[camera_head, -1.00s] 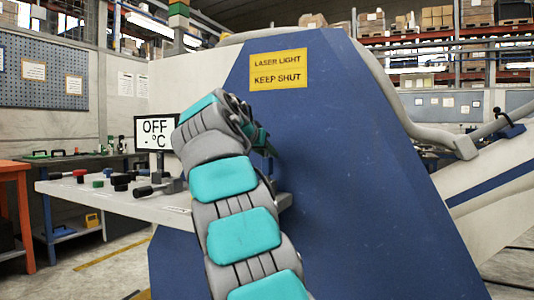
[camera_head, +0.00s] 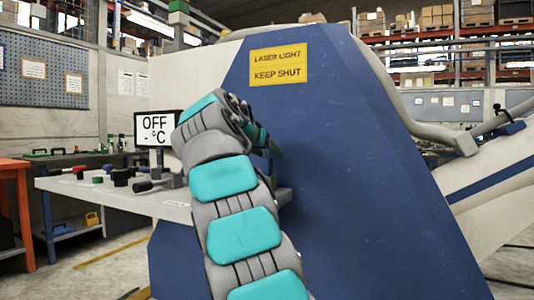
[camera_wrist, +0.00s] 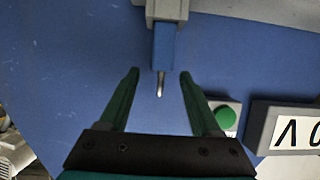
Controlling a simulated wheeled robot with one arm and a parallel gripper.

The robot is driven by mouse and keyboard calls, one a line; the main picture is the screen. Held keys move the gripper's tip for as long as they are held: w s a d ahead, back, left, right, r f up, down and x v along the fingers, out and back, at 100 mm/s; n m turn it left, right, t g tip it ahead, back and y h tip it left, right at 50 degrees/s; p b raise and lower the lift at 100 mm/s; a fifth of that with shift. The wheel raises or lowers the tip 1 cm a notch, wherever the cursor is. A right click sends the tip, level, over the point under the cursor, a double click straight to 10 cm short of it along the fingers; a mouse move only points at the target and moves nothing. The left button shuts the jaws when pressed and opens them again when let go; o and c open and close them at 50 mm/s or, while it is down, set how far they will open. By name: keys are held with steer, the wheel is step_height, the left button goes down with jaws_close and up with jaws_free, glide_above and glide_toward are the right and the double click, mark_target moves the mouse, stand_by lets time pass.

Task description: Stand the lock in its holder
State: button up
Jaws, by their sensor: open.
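In the wrist view, a blue block with a thin metal pin (camera_wrist: 163,48) sticks out of a grey fitting (camera_wrist: 167,10) at the top. The block may be the lock and the fitting its holder; I cannot tell for sure. My gripper (camera_wrist: 160,74) is open, with its two dark green fingers spread. The pin shows between the fingertips, with nothing gripped. In the head view, a green finger of my gripper (camera_head: 272,147) shows just past the wrist, in front of the blue panel. My arm hides the rest of the gripper and the block there.
A blue machine panel (camera_head: 340,180) with a yellow laser warning sign (camera_head: 277,67) stands ahead. A green button (camera_wrist: 226,118) and a label plate (camera_wrist: 295,135) lie right of the fingers.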

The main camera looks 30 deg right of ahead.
steer(key=shift+a, duration=0.1)
steer(key=v, duration=0.7)
steer(key=shift+s+a, duration=0.2)
steer(key=shift+s, duration=0.05)
steer(key=shift+s+r, duration=0.1)
